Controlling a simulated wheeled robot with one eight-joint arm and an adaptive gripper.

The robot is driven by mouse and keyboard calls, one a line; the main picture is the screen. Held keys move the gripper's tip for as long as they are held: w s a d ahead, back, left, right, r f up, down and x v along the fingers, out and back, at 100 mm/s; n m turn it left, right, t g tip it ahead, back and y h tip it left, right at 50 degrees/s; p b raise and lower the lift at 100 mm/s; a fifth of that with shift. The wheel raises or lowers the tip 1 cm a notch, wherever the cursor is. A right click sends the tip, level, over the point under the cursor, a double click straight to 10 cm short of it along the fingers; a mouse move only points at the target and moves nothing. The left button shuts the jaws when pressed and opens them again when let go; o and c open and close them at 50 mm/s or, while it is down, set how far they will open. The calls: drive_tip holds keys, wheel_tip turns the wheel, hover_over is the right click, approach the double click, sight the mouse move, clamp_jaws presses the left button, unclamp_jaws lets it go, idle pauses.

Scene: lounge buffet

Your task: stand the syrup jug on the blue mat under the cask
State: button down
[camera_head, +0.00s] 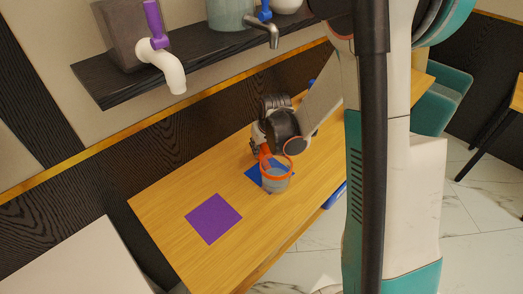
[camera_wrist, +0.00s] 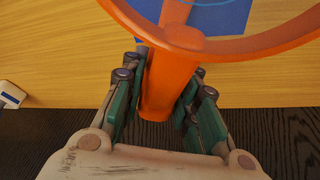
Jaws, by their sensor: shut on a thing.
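The syrup jug (camera_head: 275,182) has a clear body with an orange rim and handle. My gripper (camera_head: 260,149) is shut on its orange handle (camera_wrist: 168,80), with a finger on each side in the wrist view. The jug looks upright and overlaps the blue mat (camera_head: 252,175) in the head view; whether its base touches the mat or hangs above it I cannot tell. The blue mat also shows beyond the jug's rim in the wrist view (camera_wrist: 222,20). A pale green cask (camera_head: 228,14) with a blue-handled metal tap (camera_head: 268,30) stands on the shelf above.
A purple mat (camera_head: 213,218) lies on the wooden table (camera_head: 165,205), left of the jug. A grey cask (camera_head: 118,35) with a purple-handled white tap (camera_head: 165,65) stands on the dark shelf (camera_head: 115,88). The table's front edge is close to the jug.

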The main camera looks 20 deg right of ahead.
drive_tip(key=shift+f, duration=0.2)
drive_tip(key=c, duration=1.2)
unclamp_jaws()
drive_tip(key=shift+c, duration=0.2)
drive_tip(key=p+v, duration=0.4)
drive_tip(key=v, duration=0.8)
drive_tip(key=shift+s+r, duration=0.2)
drive_tip(key=shift+r, duration=0.1)
drive_tip(key=s+a+r+t, duration=0.1)
drive_tip(key=s+a+r, duration=0.2)
drive_tip(key=s+r, duration=0.3)
drive_tip(key=s+a+r+t, duration=0.1)
drive_tip(key=s+a+r, duration=0.2)
drive_tip(key=s+r, duration=0.4)
drive_tip(key=s, duration=0.7)
drive_tip(key=shift+r+t, duration=0.3)
drive_tip(key=shift+t, duration=0.1)
